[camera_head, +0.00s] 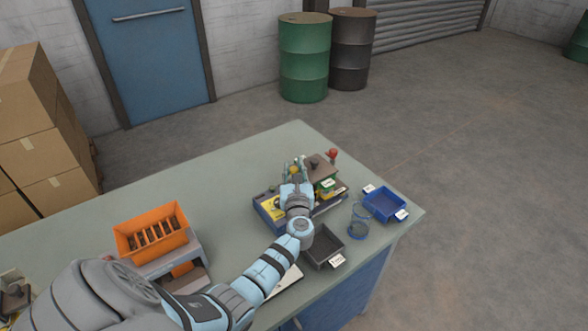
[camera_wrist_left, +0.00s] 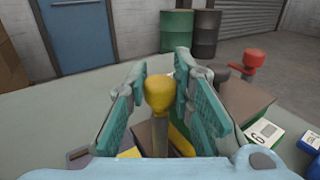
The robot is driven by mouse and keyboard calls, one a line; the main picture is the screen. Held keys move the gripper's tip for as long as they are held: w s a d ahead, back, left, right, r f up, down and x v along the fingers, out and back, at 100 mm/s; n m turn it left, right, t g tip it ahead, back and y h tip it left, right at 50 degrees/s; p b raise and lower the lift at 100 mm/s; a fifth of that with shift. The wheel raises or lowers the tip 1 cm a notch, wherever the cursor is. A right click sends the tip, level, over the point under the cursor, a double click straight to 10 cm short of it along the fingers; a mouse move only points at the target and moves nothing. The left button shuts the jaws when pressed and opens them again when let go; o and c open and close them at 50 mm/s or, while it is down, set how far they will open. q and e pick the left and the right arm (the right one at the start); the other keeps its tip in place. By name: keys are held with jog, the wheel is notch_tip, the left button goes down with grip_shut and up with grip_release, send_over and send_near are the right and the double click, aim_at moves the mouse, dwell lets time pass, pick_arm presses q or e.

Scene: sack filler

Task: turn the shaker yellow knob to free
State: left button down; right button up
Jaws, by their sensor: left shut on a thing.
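The yellow knob (camera_wrist_left: 158,93) stands upright between the teal fingers of my left gripper (camera_wrist_left: 160,100) in the left wrist view. The gripper is shut on it, with the knob's rounded top showing between the pads and its lower part partly hidden. In the head view my left gripper (camera_head: 296,170) is over the machine with the blue base and yellow label (camera_head: 271,207), and my wrist hides much of that machine. I cannot read the knob's setting. My right gripper does not show.
A red knob (camera_head: 332,153) stands behind the machine, beside a brown-topped box (camera_head: 320,172). An orange slotted bin (camera_head: 151,234) stands left; the table's back left is clear.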

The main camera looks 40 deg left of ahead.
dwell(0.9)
pick_arm(q)
jog(key=c, duration=1.4)
grip_release()
